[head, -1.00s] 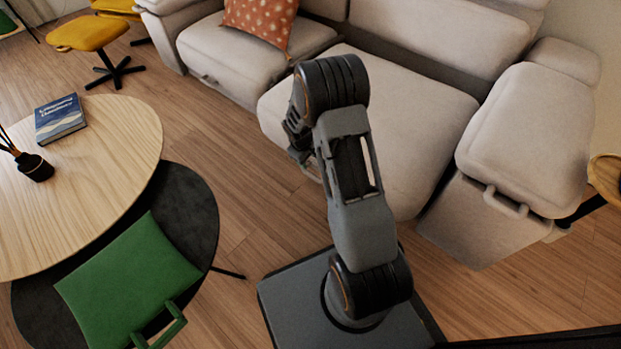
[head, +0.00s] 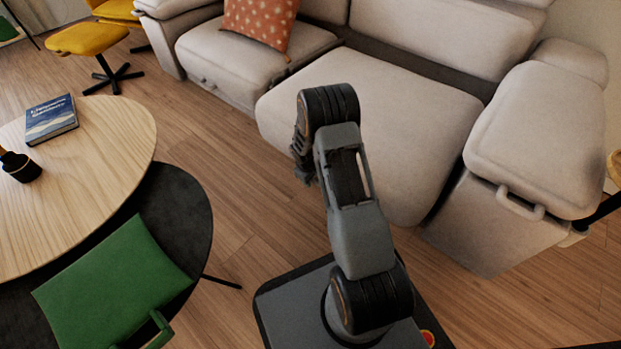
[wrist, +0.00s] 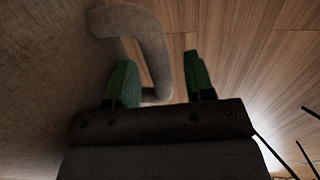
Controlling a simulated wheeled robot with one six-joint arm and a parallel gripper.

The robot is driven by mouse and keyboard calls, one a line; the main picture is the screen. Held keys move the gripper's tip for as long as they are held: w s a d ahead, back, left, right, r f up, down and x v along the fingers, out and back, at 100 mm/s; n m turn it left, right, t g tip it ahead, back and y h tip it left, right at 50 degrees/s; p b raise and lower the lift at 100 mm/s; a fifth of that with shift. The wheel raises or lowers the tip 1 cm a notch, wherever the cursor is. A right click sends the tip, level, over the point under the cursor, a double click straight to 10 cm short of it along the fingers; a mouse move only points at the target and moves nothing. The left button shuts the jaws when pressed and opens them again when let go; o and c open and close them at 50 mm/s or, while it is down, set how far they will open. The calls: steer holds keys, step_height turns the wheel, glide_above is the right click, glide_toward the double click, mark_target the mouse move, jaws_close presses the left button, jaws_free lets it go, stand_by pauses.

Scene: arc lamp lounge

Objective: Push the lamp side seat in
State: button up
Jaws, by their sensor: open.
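The light grey sofa's right-hand seat (head: 375,120) juts farther forward than its left seat (head: 255,62). No lamp is clearly visible, so I cannot confirm which seat is the lamp side one. My gripper (head: 303,168) is low at the front of the right-hand seat, partly hidden by my arm. In the wrist view, my gripper (wrist: 158,58) is open with two green fingers. A grey loop handle (wrist: 155,42) bends down between the fingers, beside grey fabric at left. I cannot tell whether the fingers touch it. In the head view, my arm hides this handle.
The right armrest (head: 535,140) has its own handle (head: 520,203). A round wooden table (head: 115,150) with a book (head: 50,120) stands at left, by a green chair (head: 115,280). A yellow stool (head: 88,40) is at far left. Wood floor (head: 235,180) is clear between table and sofa.

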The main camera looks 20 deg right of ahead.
jaws_close()
stand_by(0.4)
